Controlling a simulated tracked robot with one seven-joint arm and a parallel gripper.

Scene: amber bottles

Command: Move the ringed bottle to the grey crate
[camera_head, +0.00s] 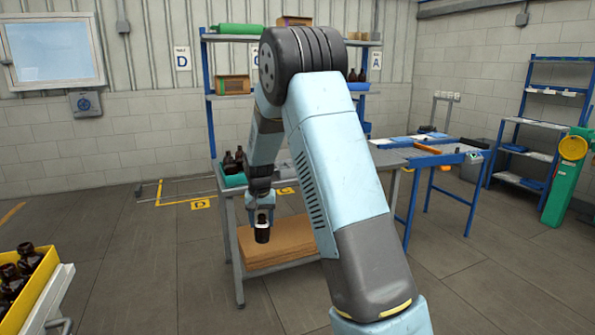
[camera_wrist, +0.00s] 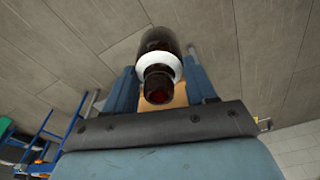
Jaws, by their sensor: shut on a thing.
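The ringed bottle, a dark amber bottle with a white ring round its neck, shows in the wrist view (camera_wrist: 158,42). Its neck and mouth point toward the wrist camera. My gripper (camera_wrist: 162,88) is shut on it, with a blue finger on each side. In the head view my gripper (camera_head: 262,214) points down and holds the dark bottle (camera_head: 262,235) in the air, in front of the workbench. I cannot make out a grey crate in either view.
A yellow crate (camera_head: 45,266) of dark bottles stands on a light cart at the lower left. A teal container (camera_head: 233,181) and dark bottles (camera_head: 232,158) are on the workbench, partly behind my arm. Brown cardboard (camera_head: 285,245) lies on its lower shelf. Floor between cart and bench is clear.

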